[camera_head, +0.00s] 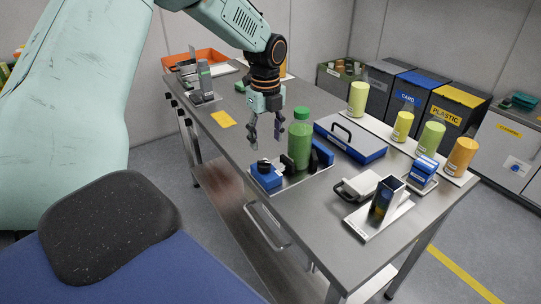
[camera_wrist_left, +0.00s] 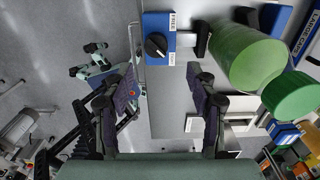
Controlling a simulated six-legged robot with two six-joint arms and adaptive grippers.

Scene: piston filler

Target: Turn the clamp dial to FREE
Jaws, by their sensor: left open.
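The clamp dial is a black round knob (camera_wrist_left: 155,44) on a blue box (camera_head: 268,181) at the table's near edge. In the wrist view, white labels (camera_wrist_left: 172,22) sit beside the knob, which has a pale line across it. I cannot tell surely which label it points to. My left gripper (camera_head: 265,136) is open and empty above the blue box in the head view. In the wrist view its fingers (camera_wrist_left: 162,78) are spread, with the knob beyond the tips, between their lines. A green bottle (camera_head: 299,142) stands just right of the box. My right gripper is not recognisable in either view.
Blue and black clamp blocks (camera_head: 321,153) flank the bottle. A blue case (camera_head: 350,139) lies behind it, and a steel hopper (camera_head: 386,198) stands to the right. Several yellow and green containers line the far edge.

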